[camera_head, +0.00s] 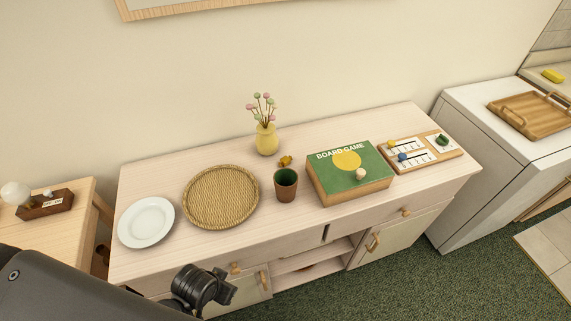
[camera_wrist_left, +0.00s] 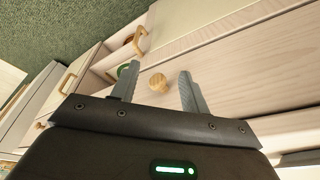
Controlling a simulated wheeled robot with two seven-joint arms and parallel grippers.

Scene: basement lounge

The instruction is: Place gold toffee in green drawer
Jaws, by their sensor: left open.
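The gold toffee is probably the small gold piece (camera_head: 285,160) on the sideboard top, just behind a brown cup with a green inside (camera_head: 286,187). No drawer looks clearly green. The left drawer's round wooden knob (camera_head: 235,268) shows at the front, and the drawer looks shut. In the left wrist view this knob (camera_wrist_left: 158,82) sits between the open, empty fingers of my left gripper (camera_wrist_left: 158,78); I cannot tell whether they touch it. In the head view only dark parts of my left arm show, near the knob. My right gripper is out of view.
The sideboard (camera_head: 150,178) holds a white plate (camera_head: 146,222), a woven tray (camera_head: 221,197), a yellow vase with flowers (camera_head: 267,139), a green board game box (camera_head: 330,175) and a small wooden board (camera_head: 425,158). Below are an open shelf, door handles and a right drawer knob (camera_head: 406,212).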

